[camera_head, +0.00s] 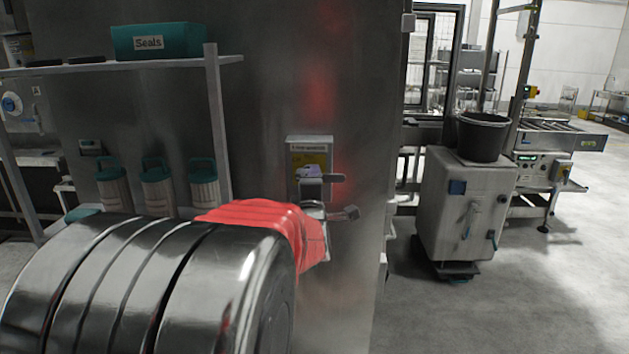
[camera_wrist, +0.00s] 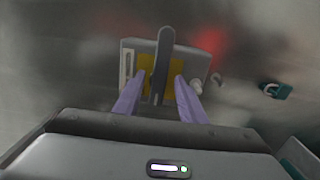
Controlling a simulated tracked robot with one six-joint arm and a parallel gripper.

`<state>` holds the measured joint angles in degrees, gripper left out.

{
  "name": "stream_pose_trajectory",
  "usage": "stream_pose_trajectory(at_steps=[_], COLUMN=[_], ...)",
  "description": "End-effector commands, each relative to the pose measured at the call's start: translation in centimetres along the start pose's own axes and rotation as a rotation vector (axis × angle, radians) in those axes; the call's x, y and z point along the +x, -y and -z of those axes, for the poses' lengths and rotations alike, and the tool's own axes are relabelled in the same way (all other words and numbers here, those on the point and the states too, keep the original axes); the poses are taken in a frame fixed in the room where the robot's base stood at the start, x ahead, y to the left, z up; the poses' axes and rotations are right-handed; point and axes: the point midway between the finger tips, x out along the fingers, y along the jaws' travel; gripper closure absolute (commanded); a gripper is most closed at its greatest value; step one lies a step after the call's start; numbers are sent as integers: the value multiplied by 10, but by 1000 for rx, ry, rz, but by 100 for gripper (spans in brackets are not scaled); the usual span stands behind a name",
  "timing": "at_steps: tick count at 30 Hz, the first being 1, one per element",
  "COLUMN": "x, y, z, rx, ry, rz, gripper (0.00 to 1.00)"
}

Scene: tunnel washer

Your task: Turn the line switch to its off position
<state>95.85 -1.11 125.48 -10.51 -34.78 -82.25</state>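The line switch (camera_head: 309,153) is a grey box with a yellow plate on the steel wall in the head view. Its dark lever (camera_head: 327,177) points right, roughly level. In the wrist view the yellow plate (camera_wrist: 183,84) lies behind the lever (camera_wrist: 164,58), which stands upright in that turned picture. My gripper (camera_wrist: 164,76) has its two purple fingers apart, one on each side of the lever, with narrow gaps seeming to show. In the head view my gripper (camera_head: 312,171) is at the switch and partly hidden by my red-sleeved arm.
A padlock with a teal body (camera_wrist: 277,91) hangs beside the switch in the wrist view. A shelf (camera_head: 120,66) with a teal Seals box (camera_head: 158,41) stands left. A grey cabinet (camera_head: 462,205) with a black bucket (camera_head: 481,138) stands right. Open floor lies around it.

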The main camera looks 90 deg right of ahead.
Motion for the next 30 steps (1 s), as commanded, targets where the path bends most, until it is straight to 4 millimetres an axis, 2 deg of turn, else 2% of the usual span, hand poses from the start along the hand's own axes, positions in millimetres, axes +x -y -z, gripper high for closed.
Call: stream_pose_trajectory(at_steps=[21, 30], x=[-86, -108], y=[0, 1], z=[0, 0], rx=[-1, 0], ry=[1, 0], rz=[-1, 0], gripper=[62, 62])
